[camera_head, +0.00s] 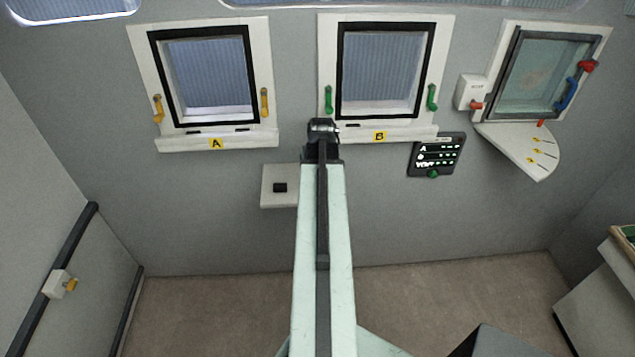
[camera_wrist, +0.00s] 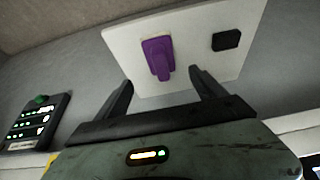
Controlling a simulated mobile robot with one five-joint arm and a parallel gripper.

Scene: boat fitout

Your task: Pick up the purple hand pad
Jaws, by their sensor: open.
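The purple hand pad (camera_wrist: 158,58) shows in the wrist view on a pale board (camera_wrist: 118,45) fixed to the grey wall. My gripper (camera_wrist: 160,82) is open, its two dark fingers spread on either side of the pad's lower end in the picture. Nothing is held, and I cannot tell whether the fingers touch the board. In the head view the left part of the board (camera_head: 268,198) shows beside my arm. The pad is hidden there behind my arm, and the gripper's fingers are not visible.
A black block (camera_wrist: 227,40) sits on the same board. A dark panel with lit marks (camera_head: 436,155) hangs to the right. Above are window A (camera_head: 210,140) and window B (camera_head: 385,125) with handles. A hinged window (camera_head: 545,75) and fan-shaped plate (camera_head: 525,150) are at right.

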